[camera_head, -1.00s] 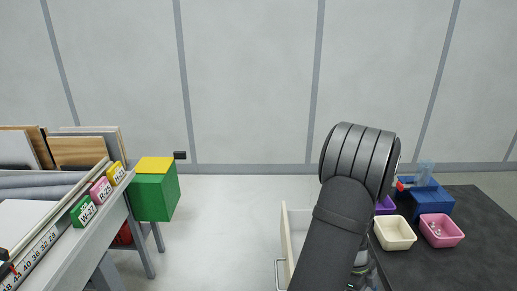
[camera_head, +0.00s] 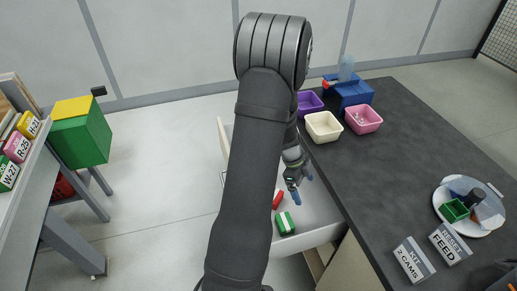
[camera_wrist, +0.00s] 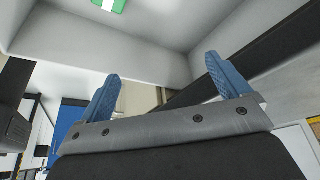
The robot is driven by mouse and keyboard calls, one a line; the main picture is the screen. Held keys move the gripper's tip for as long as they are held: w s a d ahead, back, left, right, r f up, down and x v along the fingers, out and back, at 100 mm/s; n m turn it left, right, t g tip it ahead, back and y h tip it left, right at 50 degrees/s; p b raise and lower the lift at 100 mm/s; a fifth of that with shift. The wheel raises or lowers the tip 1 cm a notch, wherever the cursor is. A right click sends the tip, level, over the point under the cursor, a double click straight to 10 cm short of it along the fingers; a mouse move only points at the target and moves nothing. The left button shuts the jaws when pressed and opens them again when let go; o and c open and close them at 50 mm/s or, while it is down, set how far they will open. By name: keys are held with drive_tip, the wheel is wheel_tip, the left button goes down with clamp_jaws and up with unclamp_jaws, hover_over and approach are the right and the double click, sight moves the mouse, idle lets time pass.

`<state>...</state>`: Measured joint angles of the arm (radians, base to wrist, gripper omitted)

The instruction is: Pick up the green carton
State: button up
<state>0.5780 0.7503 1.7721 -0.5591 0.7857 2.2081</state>
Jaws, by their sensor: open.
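A small green carton (camera_head: 284,223) with a white band lies in the open drawer (camera_head: 316,236), near its front. It also shows at the top edge of the wrist view (camera_wrist: 108,4), partly cut off. My gripper (camera_head: 303,187) is over the drawer, a little behind and right of the carton in the head view. Its blue fingers (camera_wrist: 168,88) are spread apart with nothing between them. The fingers are apart from the carton.
A red item (camera_head: 277,199) lies near the carton. The drawer's pale walls stand around them. The dark countertop (camera_head: 400,170) is on the right, with purple (camera_head: 309,102), cream (camera_head: 323,126) and pink bins (camera_head: 363,119) and a round tray (camera_head: 441,197).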

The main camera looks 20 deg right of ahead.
drive_tip(key=a+n, duration=0.2)
drive_tip(key=n, duration=0.4)
drive_tip(key=n+t+h, duration=0.1)
drive_tip(key=n, duration=1.7)
hover_over(284, 221)
drive_tip(key=w, duration=0.1)
drive_tip(key=s+a+f+n+t, duration=0.1)
drive_tip(key=a+n, duration=0.2)
drive_tip(key=n, duration=0.8)
drive_tip(key=a+f+n+t, duration=0.1)
drive_tip(key=a+f+n, duration=0.15)
drive_tip(key=n, duration=0.75)
drive_tip(key=x, duration=1.5)
drive_tip(key=shift+w+d+f, duration=0.1)
drive_tip(key=shift+d+f, duration=0.05)
drive_tip(key=shift+d, duration=0.05)
